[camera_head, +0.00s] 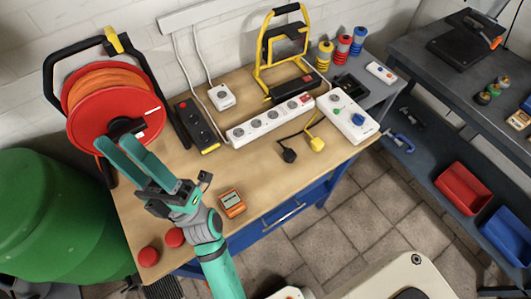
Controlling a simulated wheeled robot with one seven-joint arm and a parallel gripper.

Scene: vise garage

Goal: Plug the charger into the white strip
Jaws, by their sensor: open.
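The white strip (255,126) lies across the middle of the wooden workbench, with a row of round sockets and a red switch at its right end. A black plug (289,156) and a yellow plug (317,145) lie on the bench in front of the strip, each on a cord and apart from it. I cannot tell which thing is the charger. My gripper (117,147) is at the left of the bench, in front of the red cable reel, well away from the strip and plugs. Its two teal fingers are apart, with nothing seen between them.
A black strip (198,126) and a white square socket box (221,97) are behind and left of the white strip. A wider white panel (347,117) is at right. The cable reel (113,108), an orange meter (232,203) and red caps (149,256) stand nearer my arm.

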